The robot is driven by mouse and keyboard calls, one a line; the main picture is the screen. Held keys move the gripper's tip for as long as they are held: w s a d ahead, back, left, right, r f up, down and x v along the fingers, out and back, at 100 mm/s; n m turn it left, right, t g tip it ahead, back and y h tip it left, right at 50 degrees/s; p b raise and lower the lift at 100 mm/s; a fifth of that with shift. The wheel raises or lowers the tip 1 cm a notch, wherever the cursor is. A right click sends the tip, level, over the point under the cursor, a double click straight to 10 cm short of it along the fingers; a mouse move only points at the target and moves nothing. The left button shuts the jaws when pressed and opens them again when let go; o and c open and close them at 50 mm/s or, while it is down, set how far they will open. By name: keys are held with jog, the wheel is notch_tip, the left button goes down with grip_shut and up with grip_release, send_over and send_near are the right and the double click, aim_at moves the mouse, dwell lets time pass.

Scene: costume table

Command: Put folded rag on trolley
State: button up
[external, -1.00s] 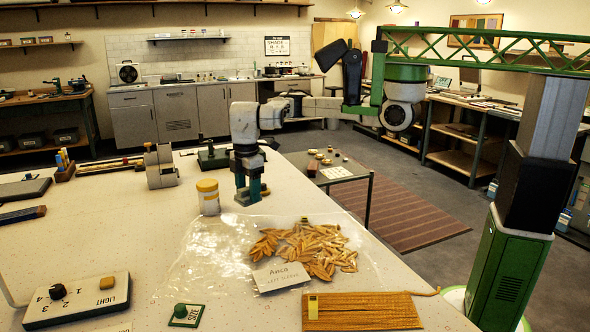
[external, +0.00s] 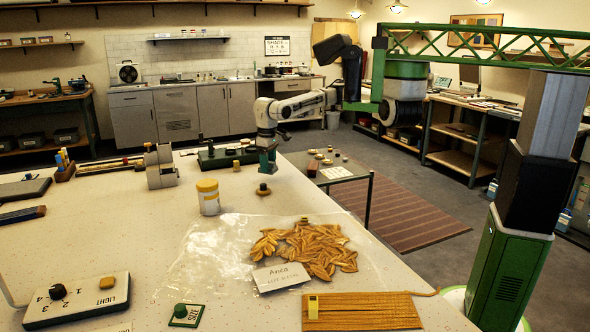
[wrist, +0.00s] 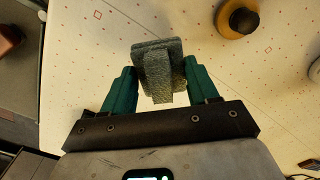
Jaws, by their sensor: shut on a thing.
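My gripper (external: 267,163) is shut on the folded rag, a small grey-green cloth. The rag (wrist: 158,66) shows between the teal fingers in the wrist view, standing out past their tips. In the external view the rag is too small to tell from the fingers. The gripper is above the far right edge of the white worktable. The low grey-topped stand just beyond that edge, which looks like the trolley (external: 356,171), is to the right of the gripper and bears several small items and a pale sheet.
A yellow-lidded jar (external: 208,198) is nearby. A clear bag of dried leaves (external: 305,250) lies in front. A striped rug (external: 415,215) covers floor beside the trolley.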

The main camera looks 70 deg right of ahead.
jog(key=shift+m, duration=0.7)
jog(key=d, duration=0.4)
jog(key=d+f, duration=0.1)
jog(key=d, duration=0.4)
jog(key=d+b, duration=0.1)
jog(key=d, duration=0.4)
jog(key=shift+w+d+f, duration=0.1)
jog(key=shift+w+f, duration=0.05)
jog(key=shift+f, duration=0.1)
jog(key=s+d+f+m+b, duration=0.1)
jog(key=s+d+f, duration=0.1)
jog(key=s+d, duration=0.6)
jog(key=s+d+f+m+b, duration=0.1)
jog(key=s+d, duration=0.3)
jog(key=d, duration=0.9)
jog(key=s+d+f+m+b, duration=0.1)
jog(key=s+d+f, duration=0.1)
jog(key=s+d, duration=0.65)
jog(key=f+b, duration=0.2)
jog(key=w+d+f+b, duration=0.1)
jog(key=f+b, duration=0.3)
jog(key=shift+w+d+f, duration=0.1)
jog(key=shift+w+d, duration=0.1)
jog(key=shift+w, duration=0.2)
jog(key=shift+f, duration=0.45)
jog(key=o, duration=1.2)
